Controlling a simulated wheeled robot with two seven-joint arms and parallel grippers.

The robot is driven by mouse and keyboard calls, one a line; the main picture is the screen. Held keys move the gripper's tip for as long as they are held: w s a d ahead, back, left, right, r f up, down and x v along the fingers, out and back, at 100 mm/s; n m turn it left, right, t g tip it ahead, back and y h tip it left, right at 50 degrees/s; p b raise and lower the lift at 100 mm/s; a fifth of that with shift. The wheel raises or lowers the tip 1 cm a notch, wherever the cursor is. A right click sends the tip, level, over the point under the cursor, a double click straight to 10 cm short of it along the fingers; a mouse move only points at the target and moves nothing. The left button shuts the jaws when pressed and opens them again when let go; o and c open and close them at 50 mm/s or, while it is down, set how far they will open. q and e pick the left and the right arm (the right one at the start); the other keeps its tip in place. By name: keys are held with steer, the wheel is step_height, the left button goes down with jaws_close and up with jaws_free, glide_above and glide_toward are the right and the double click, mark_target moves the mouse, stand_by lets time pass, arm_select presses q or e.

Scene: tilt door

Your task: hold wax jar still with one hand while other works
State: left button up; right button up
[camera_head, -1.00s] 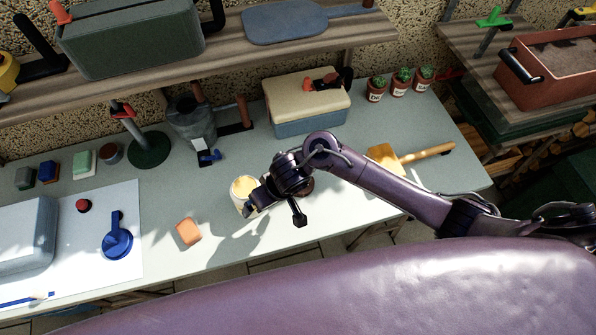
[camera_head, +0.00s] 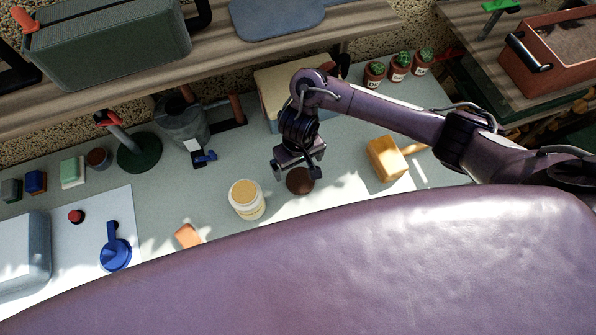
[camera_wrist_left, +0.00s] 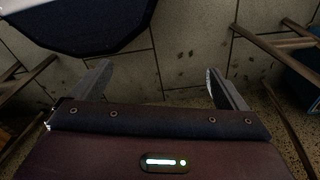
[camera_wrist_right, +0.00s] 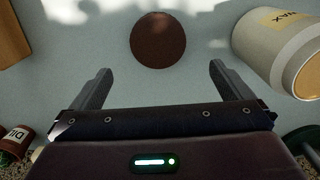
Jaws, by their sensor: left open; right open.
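The wax jar (camera_head: 246,199) stands upright on the bench, cream-coloured with a yellowish top. It also shows at the upper right of the right wrist view (camera_wrist_right: 285,48), with "WAX" on its label. My right gripper (camera_head: 298,170) is open and empty above the bench, to the right of the jar and apart from it. In the right wrist view its fingers (camera_wrist_right: 160,85) are spread, with a brown round disc (camera_wrist_right: 158,40) lying just beyond them. My left gripper (camera_wrist_left: 160,85) is open and empty in the left wrist view, over the tiled floor; the head view does not show it.
An orange block (camera_head: 187,236) lies left of the jar. A yellow-brown mallet-like tool (camera_head: 386,158) lies to the right. A watering can (camera_head: 181,122), a green-based stand (camera_head: 139,152) and a cream-and-blue box (camera_head: 275,95) stand behind. Bare bench surrounds the jar.

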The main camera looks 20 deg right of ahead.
mark_target(300, 178)
steer(key=shift+s+r, duration=0.1)
steer(key=shift+s, duration=0.55)
steer(key=shift+w+f+b, duration=0.2)
steer(key=shift+f+b, duration=0.8)
steer(key=shift+f, duration=0.2)
steer(key=shift+w+f, duration=0.1)
steer(key=shift+f, duration=0.1)
steer(key=shift+r, duration=0.15)
steer(key=shift+f+b, duration=0.3)
steer(key=shift+f, duration=0.05)
steer(key=f, duration=0.1)
steer(key=f+b, duration=0.1)
steer(key=f, duration=0.1)
steer(key=shift+w+d+f+b, duration=0.15)
steer(key=shift+w+f+b, duration=0.05)
steer(key=shift+f+b, duration=0.1)
steer(key=shift+f, duration=0.5)
arm_select(q)
steer(key=f, duration=0.1)
steer(key=s+f, duration=0.1)
steer(key=f, duration=0.1)
steer(key=s+f, duration=0.1)
steer(key=shift+s+a+f, duration=0.1)
steer(key=shift+s+f, duration=0.05)
steer(key=shift+s, duration=0.1)
